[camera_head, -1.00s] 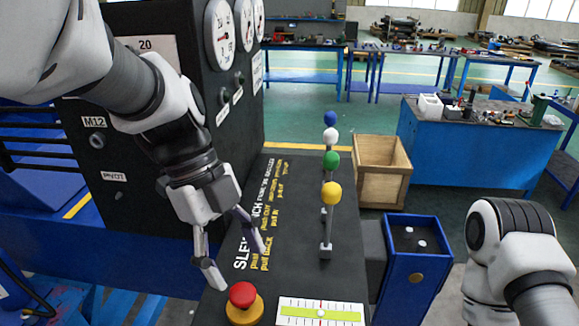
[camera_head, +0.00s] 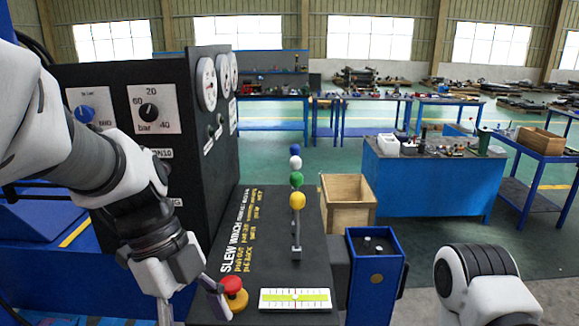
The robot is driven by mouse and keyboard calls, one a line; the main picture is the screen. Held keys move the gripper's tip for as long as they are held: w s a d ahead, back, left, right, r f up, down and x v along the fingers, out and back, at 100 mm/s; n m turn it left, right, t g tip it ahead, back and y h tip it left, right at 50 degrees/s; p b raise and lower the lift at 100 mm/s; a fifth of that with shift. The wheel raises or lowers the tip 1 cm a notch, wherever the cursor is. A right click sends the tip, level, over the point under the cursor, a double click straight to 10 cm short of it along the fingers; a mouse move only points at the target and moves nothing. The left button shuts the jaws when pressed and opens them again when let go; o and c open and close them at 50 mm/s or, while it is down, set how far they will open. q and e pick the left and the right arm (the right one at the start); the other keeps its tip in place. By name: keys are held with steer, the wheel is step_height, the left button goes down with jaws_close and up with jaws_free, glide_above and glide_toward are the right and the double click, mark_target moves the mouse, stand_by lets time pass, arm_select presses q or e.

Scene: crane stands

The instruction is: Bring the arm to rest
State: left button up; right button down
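My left arm comes in from the left. Its gripper (camera_head: 192,305) hangs low at the left edge of the black console (camera_head: 275,270), beside the red button on its yellow base (camera_head: 233,290). One finger reaches close to the button; I cannot tell whether it touches. The other finger points down and is cut off by the bottom edge. The fingers are spread with nothing seen between them. My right arm shows at the lower right, but its gripper is out of view. A row of levers with yellow (camera_head: 297,201), green (camera_head: 297,180), white (camera_head: 295,162) and blue knobs stands on the console.
A black panel (camera_head: 215,150) with gauges and dials rises behind my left arm. A level gauge (camera_head: 295,299) lies at the console's front. A blue box (camera_head: 376,275) and a wooden crate (camera_head: 347,203) stand to the right. A blue workbench (camera_head: 430,185) is farther back.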

arm_select(q)
steer(key=s+a+f+n+y, duration=0.1)
steer(key=a+f+n, duration=0.35)
steer(key=f, duration=0.65)
steer(key=s+a+f+n+y, duration=0.15)
steer(key=a+f+n, duration=0.35)
steer(key=f, duration=0.6)
steer(key=a+f+n+y, duration=0.25)
steer(key=f+n, duration=0.35)
steer(key=f, duration=0.4)
steer(key=s+f+n+t+b, duration=0.1)
steer(key=s+f+n+b, duration=0.3)
steer(key=f, duration=0.5)
steer(key=s+a+f+n+t+h+b, duration=0.1)
steer(key=s+f+n+b, duration=0.3)
steer(key=f, duration=0.6)
steer(key=shift+s+a+f, duration=0.2)
steer(key=shift+s+a, duration=0.1)
steer(key=shift+s, duration=0.85)
arm_select(e)
step_height(320, 180, down, 8)
steer(key=shift+w+f, duration=0.2)
